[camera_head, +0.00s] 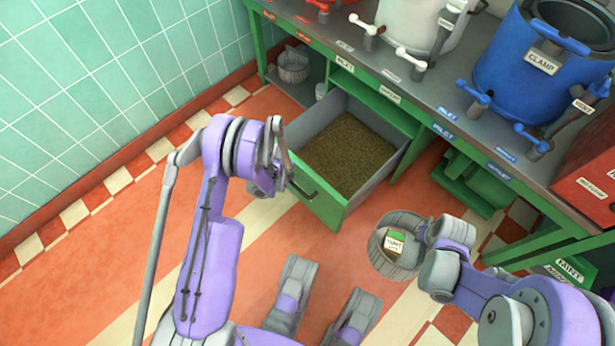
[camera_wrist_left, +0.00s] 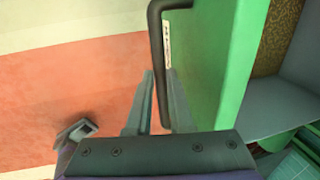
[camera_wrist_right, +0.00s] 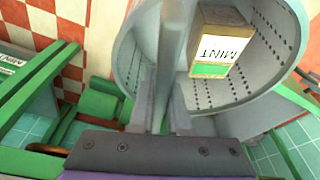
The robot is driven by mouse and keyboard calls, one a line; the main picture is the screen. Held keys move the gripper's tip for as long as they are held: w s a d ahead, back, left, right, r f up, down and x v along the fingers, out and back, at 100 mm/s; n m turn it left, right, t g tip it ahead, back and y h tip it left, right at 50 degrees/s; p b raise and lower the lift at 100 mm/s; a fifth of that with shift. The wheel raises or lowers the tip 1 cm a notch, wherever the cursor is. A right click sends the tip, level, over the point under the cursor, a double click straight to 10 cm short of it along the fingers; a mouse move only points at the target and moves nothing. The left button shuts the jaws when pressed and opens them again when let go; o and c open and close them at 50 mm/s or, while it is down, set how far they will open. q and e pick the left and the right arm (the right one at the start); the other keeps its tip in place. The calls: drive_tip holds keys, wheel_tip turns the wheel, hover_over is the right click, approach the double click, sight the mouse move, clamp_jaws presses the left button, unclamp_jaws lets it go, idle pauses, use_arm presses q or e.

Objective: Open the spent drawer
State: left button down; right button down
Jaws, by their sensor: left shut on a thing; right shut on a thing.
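The green drawer (camera_head: 319,204) under the counter stands pulled out, with grey inner walls and brown-green loose leaf matter (camera_head: 345,155) covering its floor. Its dark bar handle (camera_head: 302,187) is on the front; it also shows in the left wrist view (camera_wrist_left: 157,40). My left gripper (camera_head: 284,170) is shut on this handle, which lies between its fingers (camera_wrist_left: 158,105). My right gripper (camera_head: 424,238) is shut on the wall of a grey perforated basket (camera_head: 377,250). The basket holds a box labelled MINT (camera_head: 394,243), also seen in the right wrist view (camera_wrist_right: 215,45). The drawer's own label is not readable.
A blue vessel labelled CLAMP (camera_head: 500,85) and a white vessel (camera_head: 400,25) stand on the grey counter. A red box (camera_head: 590,170) is at its right end. Open floor lies in front of the drawer.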

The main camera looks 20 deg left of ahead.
use_arm(q)
drive_tip(key=c, duration=0.8)
unclamp_jaws()
drive_tip(key=r+p, duration=0.1)
drive_tip(key=r, duration=0.3)
drive_tip(key=s+r+p, duration=0.1)
drive_tip(key=r, duration=0.3)
drive_tip(key=s+r+p, duration=0.1)
drive_tip(key=r, duration=0.2)
drive_tip(key=shift+s+a+r, duration=0.1)
drive_tip(key=shift+a+r, duration=0.3)
use_arm(e)
drive_tip(key=v, duration=0.3)
drive_tip(key=shift+w+r, duration=0.1)
drive_tip(key=shift+r, duration=0.2)
use_arm(q)
drive_tip(key=shift+r, duration=0.1)
